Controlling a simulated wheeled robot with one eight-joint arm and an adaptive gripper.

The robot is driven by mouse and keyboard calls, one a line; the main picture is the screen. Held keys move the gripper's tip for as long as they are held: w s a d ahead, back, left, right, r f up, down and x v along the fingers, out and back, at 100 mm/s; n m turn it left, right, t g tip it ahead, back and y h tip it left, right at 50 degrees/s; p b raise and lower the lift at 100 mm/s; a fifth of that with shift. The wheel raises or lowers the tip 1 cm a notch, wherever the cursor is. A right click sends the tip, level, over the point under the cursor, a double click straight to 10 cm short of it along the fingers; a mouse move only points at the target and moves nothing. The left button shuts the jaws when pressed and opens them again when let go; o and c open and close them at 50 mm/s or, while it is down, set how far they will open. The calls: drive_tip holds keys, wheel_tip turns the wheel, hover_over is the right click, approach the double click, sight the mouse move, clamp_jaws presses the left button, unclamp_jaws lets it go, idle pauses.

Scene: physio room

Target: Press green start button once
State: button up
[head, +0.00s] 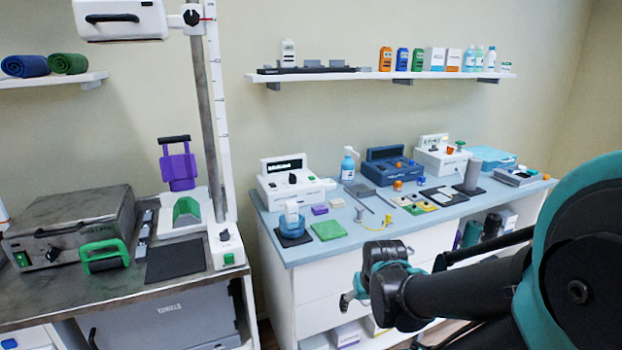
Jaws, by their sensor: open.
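Several green buttons show in the head view, and I cannot tell which is the start button. One green button (22,259) is on the front of the metal box at the far left. Another green button (229,258) is on the white base of the upright post. The white device (289,182) on the blue counter has a dark display and a dark knob; any button on it is too small to read. My gripper (347,299) is open in front of the counter's drawers, apart from all of these buttons. Its fingertips are small and partly hidden.
The blue counter (307,249) holds bottles, devices, pads and small tools. The metal bench (105,287) at left carries the metal box (70,222), a green-handled block (104,256) and a black pad (175,261). A tall post (208,120) rises between them. A loaded shelf (440,75) hangs above.

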clamp_jaws()
idle(0.3)
idle(1.2)
